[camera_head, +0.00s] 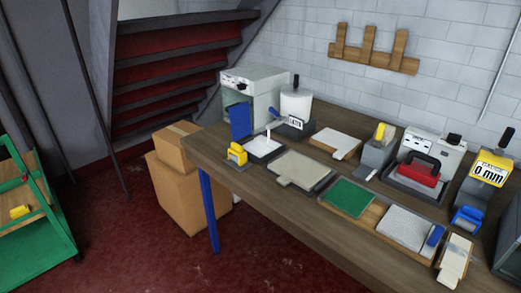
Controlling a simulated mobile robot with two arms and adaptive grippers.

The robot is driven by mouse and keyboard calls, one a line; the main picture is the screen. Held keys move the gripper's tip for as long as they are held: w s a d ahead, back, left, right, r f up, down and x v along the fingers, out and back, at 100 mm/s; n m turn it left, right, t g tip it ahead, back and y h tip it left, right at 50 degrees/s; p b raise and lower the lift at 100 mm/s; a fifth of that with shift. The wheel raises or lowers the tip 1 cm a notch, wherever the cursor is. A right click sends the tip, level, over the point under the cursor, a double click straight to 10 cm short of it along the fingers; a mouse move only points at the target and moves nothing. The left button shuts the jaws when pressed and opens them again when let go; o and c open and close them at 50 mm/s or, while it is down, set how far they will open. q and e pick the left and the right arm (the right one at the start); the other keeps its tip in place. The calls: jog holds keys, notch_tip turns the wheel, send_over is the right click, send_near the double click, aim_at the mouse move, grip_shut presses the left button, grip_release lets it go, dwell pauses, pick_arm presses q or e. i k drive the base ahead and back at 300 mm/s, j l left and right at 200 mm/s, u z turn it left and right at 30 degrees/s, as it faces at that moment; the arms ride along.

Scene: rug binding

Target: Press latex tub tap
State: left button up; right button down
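The latex tub (297,103) is a white rounded container near the back left of the workbench, beside a white box-shaped machine. A small black piece stands up at its top. A dark sign with a white label (295,122), apparently reading LATEX, is at its front. A small pale spout-like part (273,125), which may be the tap, shows at its lower left, above a white tray (263,147). The tap is too small to make out clearly. Neither of my grippers is in view.
Cardboard boxes (180,193) stand left; open red floor lies in front.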

aim_at(271, 110)
jog(key=i+l+u, duration=0.15)
jog(key=i+u, duration=0.25)
jog(key=i+l+u, duration=0.35)
jog(key=i, duration=0.2)
